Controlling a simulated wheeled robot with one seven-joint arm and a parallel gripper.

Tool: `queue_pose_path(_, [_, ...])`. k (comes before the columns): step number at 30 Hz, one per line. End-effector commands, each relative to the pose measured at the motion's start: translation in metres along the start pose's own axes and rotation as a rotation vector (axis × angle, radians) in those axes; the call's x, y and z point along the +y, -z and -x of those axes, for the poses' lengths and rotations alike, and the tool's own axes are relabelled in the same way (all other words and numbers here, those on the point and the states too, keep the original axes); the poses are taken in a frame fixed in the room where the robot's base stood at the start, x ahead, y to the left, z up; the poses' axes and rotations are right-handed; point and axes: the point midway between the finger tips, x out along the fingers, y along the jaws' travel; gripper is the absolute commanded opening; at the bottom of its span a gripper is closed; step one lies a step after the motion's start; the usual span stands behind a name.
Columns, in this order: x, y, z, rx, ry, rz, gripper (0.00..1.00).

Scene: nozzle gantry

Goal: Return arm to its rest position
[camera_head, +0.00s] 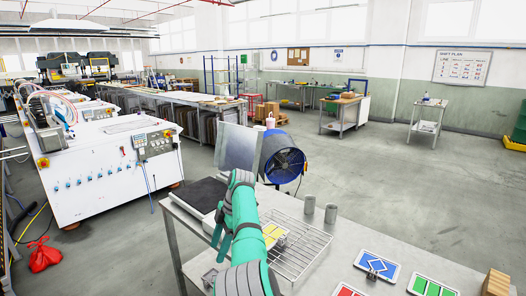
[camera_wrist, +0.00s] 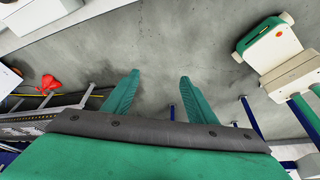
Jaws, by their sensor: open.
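My arm is teal with grey joint bands and reaches up over the near metal table (camera_head: 400,258) in the head view. My gripper (camera_wrist: 158,79) shows in the wrist view with its two green fingers spread apart. Nothing is between the fingers, only bare grey floor beyond them. In the head view the gripper is partly hidden by the arm, near the table's left side.
A blue fan (camera_head: 283,158) stands behind. A red bag (camera_head: 43,256) lies on the floor at left.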

Motion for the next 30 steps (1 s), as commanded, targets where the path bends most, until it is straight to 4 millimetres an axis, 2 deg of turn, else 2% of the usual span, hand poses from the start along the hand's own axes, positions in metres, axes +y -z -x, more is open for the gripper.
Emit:
queue_pose_path(5, [0.005,-0.012,-0.045,-0.007,-0.028,-0.044,0.52])
queue_pose_path(8, [0.008,-0.021,-0.08,-0.014,-0.056,-0.08,0.52])
queue_pose_path(16, [0.006,-0.039,-0.187,-0.019,-0.156,-0.205,0.52])
queue_pose_path(21, [-0.004,-0.046,-0.249,-0.012,-0.224,-0.286,0.52])
queue_pose_path(30, [-0.038,-0.06,-0.34,0.014,-0.355,-0.45,0.52])
